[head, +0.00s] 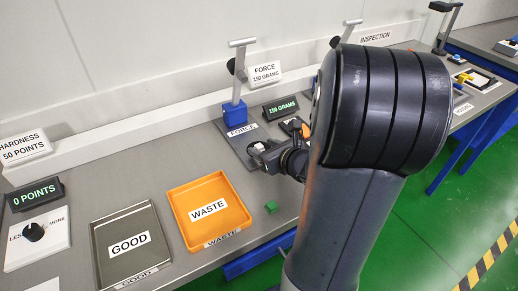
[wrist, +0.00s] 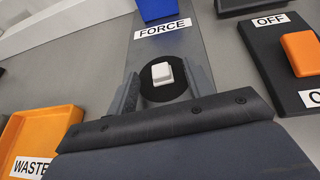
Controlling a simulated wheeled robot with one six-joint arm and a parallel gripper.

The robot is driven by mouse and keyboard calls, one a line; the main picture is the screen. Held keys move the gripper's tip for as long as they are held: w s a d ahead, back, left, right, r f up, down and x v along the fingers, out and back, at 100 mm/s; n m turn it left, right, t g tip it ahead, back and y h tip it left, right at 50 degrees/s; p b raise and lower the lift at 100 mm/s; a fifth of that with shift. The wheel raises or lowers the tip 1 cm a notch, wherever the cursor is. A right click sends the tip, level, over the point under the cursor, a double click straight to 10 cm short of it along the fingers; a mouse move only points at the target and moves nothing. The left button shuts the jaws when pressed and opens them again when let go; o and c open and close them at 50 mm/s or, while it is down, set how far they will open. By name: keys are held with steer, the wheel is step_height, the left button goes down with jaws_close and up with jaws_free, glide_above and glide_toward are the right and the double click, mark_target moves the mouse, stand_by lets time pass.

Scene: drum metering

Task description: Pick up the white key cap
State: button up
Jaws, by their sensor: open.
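The white key cap (wrist: 162,73) sits on a round black pad (wrist: 165,91) at the front of the FORCE stand in the wrist view. My gripper (wrist: 163,92) is open, with one finger on each side of the pad and the cap between and slightly beyond the fingertips. No finger visibly touches the cap. In the head view my gripper (head: 262,157) is at the foot of the FORCE stand (head: 236,115), and the cap is only partly seen there, by the fingers.
The orange WASTE tray (head: 187,230) and grey GOOD tray (head: 105,259) lie to the left. A small green block (head: 271,207) is on the table. A black switch box with an orange rocker (wrist: 300,52) stands close on the right. The blue FORCE part (wrist: 158,8) is just behind the cap.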

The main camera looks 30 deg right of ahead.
steer(key=shift+w+f, duration=0.25)
steer(key=shift+w, duration=0.3)
steer(key=shift+c, duration=0.4)
jaws_close()
steer(key=shift+r, duration=0.1)
